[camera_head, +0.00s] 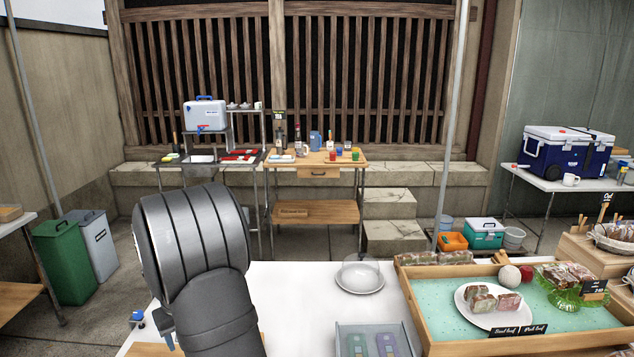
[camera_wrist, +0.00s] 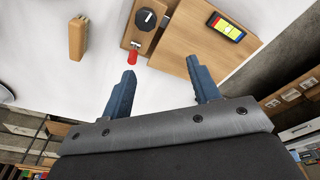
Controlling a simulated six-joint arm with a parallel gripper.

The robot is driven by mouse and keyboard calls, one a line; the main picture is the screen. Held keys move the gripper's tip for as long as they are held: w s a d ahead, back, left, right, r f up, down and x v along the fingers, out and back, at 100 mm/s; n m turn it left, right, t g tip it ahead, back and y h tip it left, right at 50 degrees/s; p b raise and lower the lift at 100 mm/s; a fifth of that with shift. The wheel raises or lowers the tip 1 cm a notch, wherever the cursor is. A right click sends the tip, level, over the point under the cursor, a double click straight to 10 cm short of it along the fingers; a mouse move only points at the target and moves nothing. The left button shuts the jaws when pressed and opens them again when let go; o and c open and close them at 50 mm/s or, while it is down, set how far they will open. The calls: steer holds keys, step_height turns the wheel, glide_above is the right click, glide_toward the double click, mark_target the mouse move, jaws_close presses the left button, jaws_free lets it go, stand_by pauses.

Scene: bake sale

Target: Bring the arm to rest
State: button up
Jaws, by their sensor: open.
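My gripper (camera_wrist: 162,66) is open in the wrist view, with its two blue-grey fingers apart and nothing between them. It is above the white table (camera_wrist: 165,95). Beyond the fingertips is a wooden block with a round black knob (camera_wrist: 146,18) and a small red piece (camera_wrist: 132,58). In the head view my dark grey arm rises large at the lower left and hides part of the table; I cannot make out the gripper clearly there.
A wooden piece (camera_wrist: 77,38) stands left. On the table are a domed plate (camera_head: 359,281), a clear bin (camera_head: 373,327) and a wooden tray of baked goods (camera_head: 410,292). Bare white table shows around the domed plate.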

steer(key=shift+s+a+f+t+y, duration=0.45)
steer(key=shift+s+a+f+t, duration=0.1)
steer(key=shift+f, duration=0.8)
steer(key=shift+s+a+f+t+y, duration=0.4)
steer(key=shift+a+f+t+y, duration=0.15)
steer(key=shift+f, duration=0.85)
steer(key=shift+s+a+f+t+y, duration=0.4)
steer(key=shift+s+a+f+t, duration=0.15)
steer(key=shift+f, duration=0.8)
steer(key=shift+a, duration=0.1)
steer(key=shift+o, duration=0.4)
